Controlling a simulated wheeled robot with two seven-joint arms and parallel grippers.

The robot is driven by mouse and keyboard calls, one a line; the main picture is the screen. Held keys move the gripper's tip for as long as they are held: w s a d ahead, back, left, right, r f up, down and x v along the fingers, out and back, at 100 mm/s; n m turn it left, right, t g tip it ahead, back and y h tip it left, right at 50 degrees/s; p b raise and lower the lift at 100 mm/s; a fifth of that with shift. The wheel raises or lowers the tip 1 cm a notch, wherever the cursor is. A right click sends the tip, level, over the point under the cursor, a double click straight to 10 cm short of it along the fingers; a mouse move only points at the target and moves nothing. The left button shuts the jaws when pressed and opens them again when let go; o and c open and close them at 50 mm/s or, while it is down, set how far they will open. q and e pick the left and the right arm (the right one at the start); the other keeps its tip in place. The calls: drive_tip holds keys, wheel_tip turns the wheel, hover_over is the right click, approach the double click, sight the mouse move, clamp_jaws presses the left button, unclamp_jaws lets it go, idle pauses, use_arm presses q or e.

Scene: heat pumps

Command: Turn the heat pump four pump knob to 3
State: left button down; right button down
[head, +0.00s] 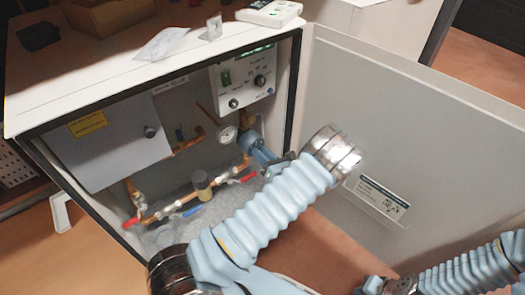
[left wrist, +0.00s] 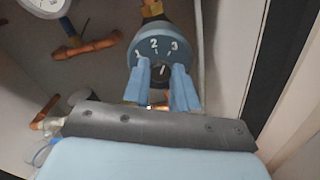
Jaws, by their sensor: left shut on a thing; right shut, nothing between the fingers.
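The pump (head: 258,150) is a blue unit on the pipes inside the open cabinet, partly behind my left gripper (head: 275,163). In the left wrist view its round blue face (left wrist: 158,45) shows the white numbers 1, 2 and 3. The dark pump knob (left wrist: 162,71) with a small white mark sits below the numbers. The mark points roughly up, near 2 or between 2 and 3; I cannot tell exactly. The two light-blue fingers of my left gripper (left wrist: 163,88) are shut on the knob, one on each side. My right arm shows at the lower right in the head view, its gripper out of view.
The cabinet door (head: 420,130) stands open on the right. A control panel (head: 245,82), a gauge (head: 227,134) and copper pipes with red and blue valve handles surround the pump. A grey box (head: 110,150) fills the cabinet's left side. A multimeter (head: 270,12) lies on top.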

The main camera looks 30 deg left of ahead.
use_arm(q)
drive_tip(key=shift+m+p, duration=0.45)
drive_tip(key=shift+m, duration=0.65)
drive_tip(key=c, duration=0.9)
unclamp_jaws()
drive_tip(key=shift+d, duration=0.15)
drive_tip(key=v, duration=1.3)
drive_tip(key=shift+s+d+f, duration=0.1)
drive_tip(key=shift+s+d, duration=0.1)
drive_tip(key=shift+d, duration=0.1)
